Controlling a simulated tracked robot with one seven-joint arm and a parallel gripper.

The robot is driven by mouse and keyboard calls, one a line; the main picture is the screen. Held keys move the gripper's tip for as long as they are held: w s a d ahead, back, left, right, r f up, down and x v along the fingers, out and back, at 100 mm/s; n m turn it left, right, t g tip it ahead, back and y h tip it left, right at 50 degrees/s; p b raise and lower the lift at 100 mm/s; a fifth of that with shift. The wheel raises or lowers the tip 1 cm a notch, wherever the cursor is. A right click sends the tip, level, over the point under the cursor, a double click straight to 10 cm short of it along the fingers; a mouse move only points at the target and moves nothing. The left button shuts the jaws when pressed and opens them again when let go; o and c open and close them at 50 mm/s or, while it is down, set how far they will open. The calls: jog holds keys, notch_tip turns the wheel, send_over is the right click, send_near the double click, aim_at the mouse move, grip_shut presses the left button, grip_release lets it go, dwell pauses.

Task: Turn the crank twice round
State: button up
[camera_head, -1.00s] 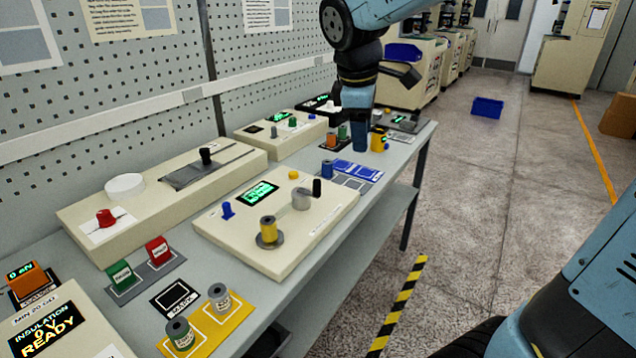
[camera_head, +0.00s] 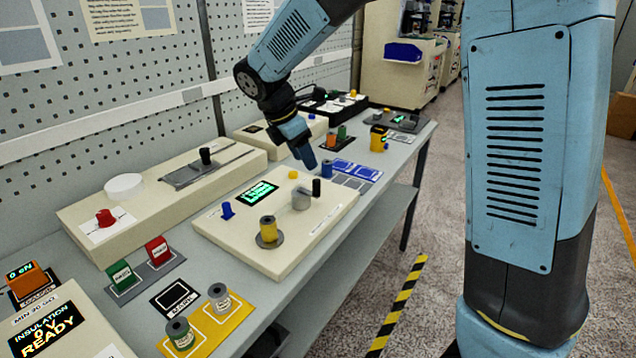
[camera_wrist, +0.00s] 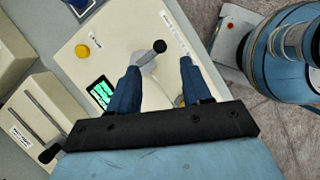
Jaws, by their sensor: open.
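The crank is a grey hub (camera_head: 301,199) with an arm and an upright black handle (camera_head: 316,187), on the cream winding machine (camera_head: 330,215). In the wrist view the black crank handle (camera_wrist: 159,46) shows just beyond the fingertips, roughly between them, with the pale hub (camera_wrist: 143,62) beside the left finger. My gripper (camera_head: 309,163) hangs above and behind the crank in the head view; in the wrist view my gripper (camera_wrist: 160,70) is open with nothing between its fingers. A yellow spool (camera_head: 268,229) stands on the machine's grey disc.
A green display (camera_head: 258,192), blue knob (camera_head: 227,210) and yellow button (camera_head: 293,174) sit on the same machine.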

aim_at(316, 181)
jog(key=x, duration=0.9)
jog(key=shift+f, duration=0.3)
grip_shut()
jog(key=shift+d, duration=0.2)
jog(key=shift+a, duration=0.1)
